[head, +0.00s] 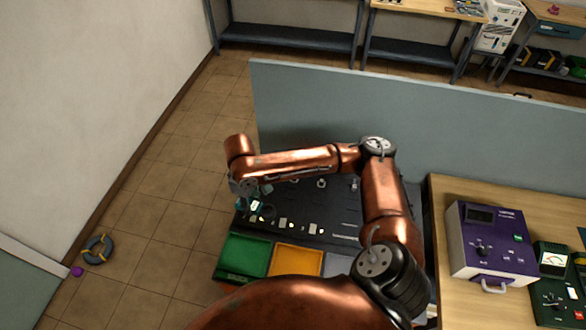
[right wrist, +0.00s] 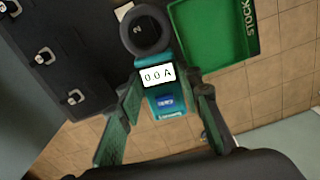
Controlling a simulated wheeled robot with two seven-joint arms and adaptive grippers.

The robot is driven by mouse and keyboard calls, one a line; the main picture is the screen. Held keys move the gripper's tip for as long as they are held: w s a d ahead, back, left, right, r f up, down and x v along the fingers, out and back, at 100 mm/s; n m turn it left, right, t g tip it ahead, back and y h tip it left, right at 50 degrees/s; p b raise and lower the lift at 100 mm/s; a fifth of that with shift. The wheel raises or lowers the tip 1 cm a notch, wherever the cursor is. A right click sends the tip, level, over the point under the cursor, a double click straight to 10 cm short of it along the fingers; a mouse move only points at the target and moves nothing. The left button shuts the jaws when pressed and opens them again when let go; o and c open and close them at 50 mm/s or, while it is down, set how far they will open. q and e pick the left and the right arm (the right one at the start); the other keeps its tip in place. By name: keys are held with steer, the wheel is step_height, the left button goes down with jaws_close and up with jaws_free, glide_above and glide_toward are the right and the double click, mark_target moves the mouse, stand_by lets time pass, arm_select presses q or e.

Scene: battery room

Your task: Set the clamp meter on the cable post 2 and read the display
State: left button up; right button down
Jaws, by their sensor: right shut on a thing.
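The clamp meter (right wrist: 166,100) is teal with a black ring jaw (right wrist: 145,32). Its lit display (right wrist: 157,76) reads 0.0 A in the right wrist view. My right gripper (right wrist: 166,92) is shut on the meter's body, one finger on each side. A mark that looks like a 2 shows through the ring. I cannot tell whether the ring is around a post or only above the board. In the head view my right gripper (head: 246,190) and the meter (head: 256,206) are over the dark board's left end. My left gripper is not in view.
The black board (right wrist: 85,45) carries several metal hooked posts (right wrist: 45,56). A green tray (head: 244,256) marked STOCK and an orange tray (head: 297,261) lie at its front. A grey-blue partition (head: 330,105) stands behind. A purple instrument (head: 490,245) sits on the wooden bench at right.

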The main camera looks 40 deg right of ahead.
steer(key=w+d+f+n+p, duration=0.2)
steer(key=w+d+n+p, duration=0.1)
steer(key=d+n+p, duration=0.35)
steer(key=w+d+f+n+p, duration=0.1)
steer(key=w+d+n+p, duration=0.2)
steer(key=d+n+p, duration=0.4)
steer(key=d+f+n+b, duration=0.1)
steer(key=d+f+n, duration=0.1)
steer(key=f, duration=0.1)
steer(key=s+d+f+n+b, duration=0.1)
steer(key=d+f+n, duration=0.1)
steer(key=d+f+n+b, duration=0.1)
steer(key=d+f+n, duration=0.1)
steer(key=f, duration=0.1)
steer(key=shift+s+d+f, duration=0.3)
steer(key=shift+d, duration=0.05)
steer(key=shift+r+p, duration=0.1)
steer(key=shift+p, duration=0.25)
stand_by(1.0)
steer(key=shift+f+b, duration=0.45)
steer(key=shift+f, duration=0.2)
stand_by(0.3)
steer(key=c, duration=1.7)
jaws_free()
steer(key=shift+o, duration=0.2)
